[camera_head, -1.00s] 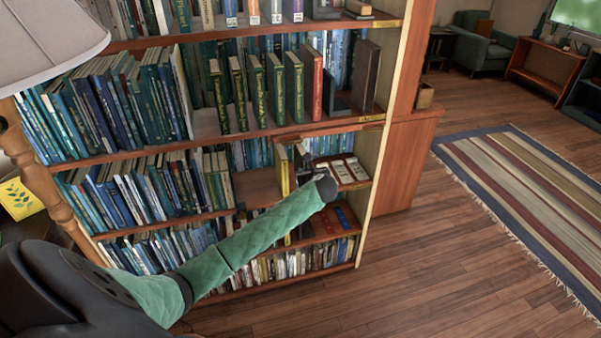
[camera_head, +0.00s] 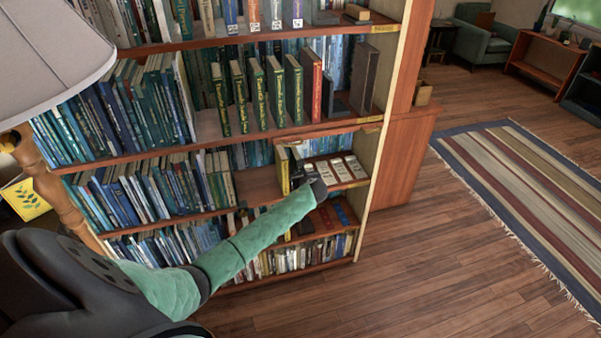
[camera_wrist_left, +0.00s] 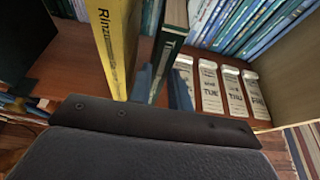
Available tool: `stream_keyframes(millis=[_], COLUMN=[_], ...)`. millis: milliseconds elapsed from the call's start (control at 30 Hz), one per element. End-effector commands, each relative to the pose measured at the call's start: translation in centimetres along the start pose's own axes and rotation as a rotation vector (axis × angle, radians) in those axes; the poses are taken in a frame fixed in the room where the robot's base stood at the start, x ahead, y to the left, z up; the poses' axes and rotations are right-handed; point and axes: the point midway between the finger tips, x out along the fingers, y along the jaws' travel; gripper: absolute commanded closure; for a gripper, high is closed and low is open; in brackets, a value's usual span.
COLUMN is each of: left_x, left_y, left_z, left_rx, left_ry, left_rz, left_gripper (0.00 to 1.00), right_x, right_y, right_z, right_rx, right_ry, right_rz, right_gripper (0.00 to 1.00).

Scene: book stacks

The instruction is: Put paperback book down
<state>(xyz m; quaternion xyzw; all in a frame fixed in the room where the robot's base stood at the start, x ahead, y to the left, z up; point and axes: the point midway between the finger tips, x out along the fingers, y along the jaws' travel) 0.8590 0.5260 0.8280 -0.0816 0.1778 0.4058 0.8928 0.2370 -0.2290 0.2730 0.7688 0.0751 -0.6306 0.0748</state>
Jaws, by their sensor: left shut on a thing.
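My left gripper (camera_head: 302,172) reaches into a shelf compartment. In the left wrist view its two fingers (camera_wrist_left: 162,88) are closed on a thin dark green book with pale page edges (camera_wrist_left: 172,40), held upright. In the head view that book is mostly hidden by the gripper and hard to make out. A yellow book (camera_wrist_left: 112,40) stands upright just left of the held book, with a narrow gap between; it also shows in the head view (camera_head: 283,172). My right gripper is not in view.
Several white labelled blocks (camera_wrist_left: 233,92) lie on the shelf right of the gripper. Blue books (camera_wrist_left: 245,25) line the back. Bare shelf board (camera_head: 256,188) lies left of the yellow book. The shelf above (camera_head: 240,140) and the side panel (camera_head: 368,170) bound the compartment.

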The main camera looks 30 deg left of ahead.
Motion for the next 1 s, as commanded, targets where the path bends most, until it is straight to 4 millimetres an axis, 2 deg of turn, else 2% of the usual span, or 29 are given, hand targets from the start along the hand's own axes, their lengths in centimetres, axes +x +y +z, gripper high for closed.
stream_keyframes(millis=[400,433,533,867,1000], left_x=[0.2,0.2,0.2,0.1,-0.9], left_y=[0.0,0.0,0.0,0.0,-0.1], left_z=[-0.3,-0.4,-0.3,-0.2,-0.4], left_rx=[0.0,0.0,0.0,0.0,0.0], left_ry=[0.0,0.001,0.001,0.001,0.0], left_rz=[0.0,0.0,0.0,0.0,-0.002], left_gripper=[1.0,0.79,0.59,0.59,0.59], right_x=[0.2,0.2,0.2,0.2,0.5], right_y=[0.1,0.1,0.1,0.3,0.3], right_z=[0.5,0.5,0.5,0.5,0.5], right_rx=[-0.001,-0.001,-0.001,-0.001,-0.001], right_ry=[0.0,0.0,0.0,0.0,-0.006], right_rz=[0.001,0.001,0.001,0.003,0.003], right_gripper=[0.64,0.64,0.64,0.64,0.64])
